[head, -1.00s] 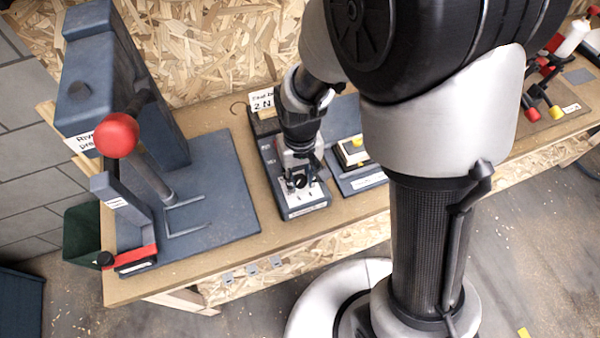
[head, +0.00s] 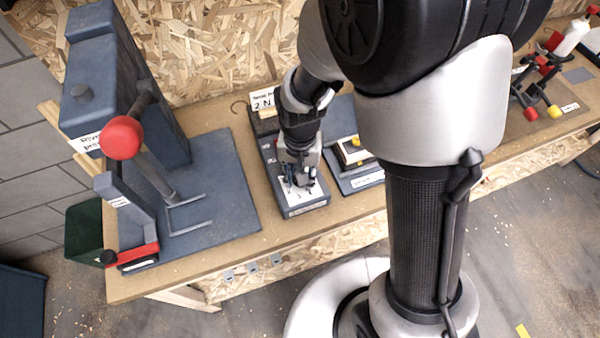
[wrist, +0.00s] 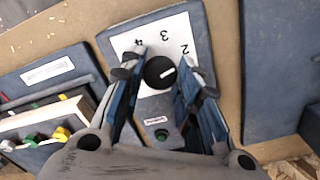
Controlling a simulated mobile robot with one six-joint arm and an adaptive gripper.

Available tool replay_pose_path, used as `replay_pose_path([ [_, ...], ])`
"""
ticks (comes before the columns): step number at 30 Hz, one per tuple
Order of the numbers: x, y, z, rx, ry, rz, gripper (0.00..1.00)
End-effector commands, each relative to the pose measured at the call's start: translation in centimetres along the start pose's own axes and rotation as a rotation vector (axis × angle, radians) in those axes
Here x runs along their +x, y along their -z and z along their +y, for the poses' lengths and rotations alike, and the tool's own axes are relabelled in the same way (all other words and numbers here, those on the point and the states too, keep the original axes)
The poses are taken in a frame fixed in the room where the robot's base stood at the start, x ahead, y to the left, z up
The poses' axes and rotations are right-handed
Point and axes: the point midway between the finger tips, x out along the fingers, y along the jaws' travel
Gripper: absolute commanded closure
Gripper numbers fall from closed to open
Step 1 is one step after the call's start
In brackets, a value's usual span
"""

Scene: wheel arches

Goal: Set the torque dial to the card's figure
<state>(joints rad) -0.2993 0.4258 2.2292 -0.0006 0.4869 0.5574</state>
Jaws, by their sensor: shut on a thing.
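The torque dial (wrist: 158,73) is a round black knob with a white pointer line, on a white plate (wrist: 123,42) with figures 4, 3 and 2 showing. The line points right, towards the side of the 2; the exact reading is unclear. My gripper (wrist: 163,64) has its fingers on either side of the knob and is shut on it. In the head view my gripper (head: 302,181) is down over the blue dial box (head: 306,211) and hides the knob. The card (head: 263,100) stands behind the box and shows "2 N", its right part hidden by my wrist.
A blue press (head: 120,75) with a red ball handle (head: 122,138) stands left of the box. A green button (wrist: 161,134) sits on the box below the dial.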

Motion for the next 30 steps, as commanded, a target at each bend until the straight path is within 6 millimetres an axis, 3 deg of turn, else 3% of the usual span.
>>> replay_pose_path([
  [8,-0.05,0.07,-0.04,0.003,0.002,0.002,0.94],
  [9,-0.05,0.07,-0.04,0.003,0.002,0.002,0.69],
  [18,-0.02,0.03,-0.02,0.002,0.001,0.001,0.49],
  [30,-0.63,0.08,-0.05,0.001,0.002,0.003,0.49],
])
